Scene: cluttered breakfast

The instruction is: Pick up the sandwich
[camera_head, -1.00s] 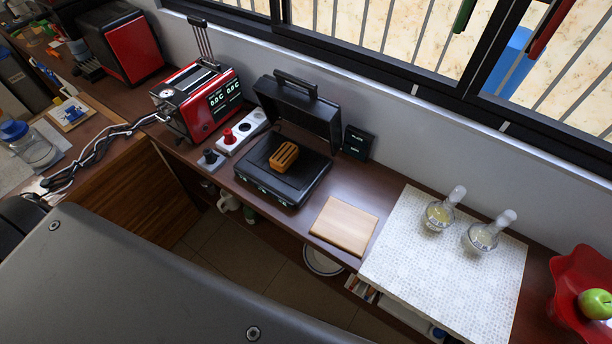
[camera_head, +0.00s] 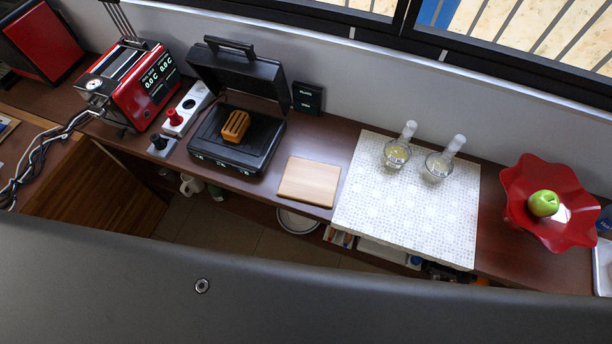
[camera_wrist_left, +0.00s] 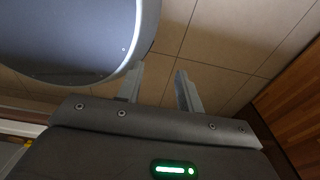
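The sandwich (camera_head: 235,126) is a small golden-brown toasted block with dark grill lines. It lies on the lower plate of the open black sandwich press (camera_head: 262,160) in the head view. The lid of the press stands raised behind it. My left gripper (camera_wrist_left: 159,88) shows in the left wrist view, its two fingers apart with nothing between them. It is above the tiled floor, away from the counter top. The left gripper does not show in the head view. My right gripper is in neither view.
A wooden board (camera_head: 308,182) lies right of the press. Further right are a white patterned mat (camera_head: 407,220), two glass vessels (camera_head: 397,153) and a red bowl (camera_head: 520,190) with a green apple (camera_head: 543,203). A red toaster (camera_head: 150,85) and a socket strip (camera_head: 187,108) stand left of the press.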

